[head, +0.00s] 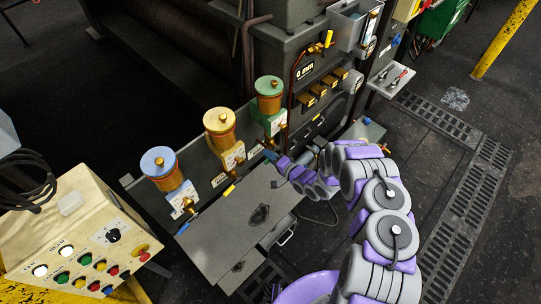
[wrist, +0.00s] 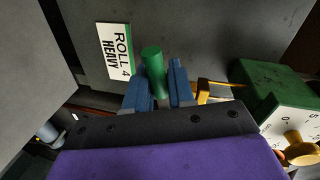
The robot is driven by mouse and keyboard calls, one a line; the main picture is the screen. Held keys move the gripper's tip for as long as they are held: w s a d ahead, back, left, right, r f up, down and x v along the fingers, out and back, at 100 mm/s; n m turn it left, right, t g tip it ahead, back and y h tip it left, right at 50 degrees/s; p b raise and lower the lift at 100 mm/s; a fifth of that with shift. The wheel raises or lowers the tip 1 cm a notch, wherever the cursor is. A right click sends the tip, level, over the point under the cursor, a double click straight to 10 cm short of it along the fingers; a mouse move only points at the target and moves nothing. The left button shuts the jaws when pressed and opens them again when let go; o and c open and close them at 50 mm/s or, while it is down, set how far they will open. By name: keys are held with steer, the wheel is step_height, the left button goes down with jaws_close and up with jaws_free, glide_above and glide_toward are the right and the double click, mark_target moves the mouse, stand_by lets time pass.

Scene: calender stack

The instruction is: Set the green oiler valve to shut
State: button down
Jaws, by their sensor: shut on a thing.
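The green oiler (head: 268,95) stands third in a row of oilers on the machine's side, with a green-capped copper-coloured cup over a green block with a pale dial face. The block also shows at the right in the wrist view (wrist: 265,85). My gripper (head: 270,155) is just below that block. In the wrist view its two blue fingers (wrist: 158,88) are shut on the green valve handle (wrist: 152,60), whose rounded end sticks out past the fingertips. The valve's body is mostly hidden by my gripper, so I cannot tell its setting.
The yellow oiler (head: 220,130) and blue oiler (head: 162,170) stand to the left, with yellow and blue handles below. A flat grey cover (head: 235,220) lies in front. A control console (head: 80,235) is at far left. A "ROLL 4 HEAVY" label (wrist: 115,50) is beside the handle.

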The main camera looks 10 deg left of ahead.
steer(key=shift+w+d+r+m+p, duration=0.1)
steer(key=shift+r+m+p, duration=0.1)
steer(key=shift+m, duration=0.3)
steer(key=shift+d+r+m+p, duration=0.1)
steer(key=shift+r+m, duration=0.1)
steer(key=shift+m, duration=0.3)
steer(key=c, duration=1.1)
jaws_free()
steer(key=shift+w+f, duration=0.1)
steer(key=b+v, duration=0.1)
steer(key=v, duration=1.6)
steer(key=shift+d+r, duration=0.2)
steer(key=shift+d, duration=0.15)
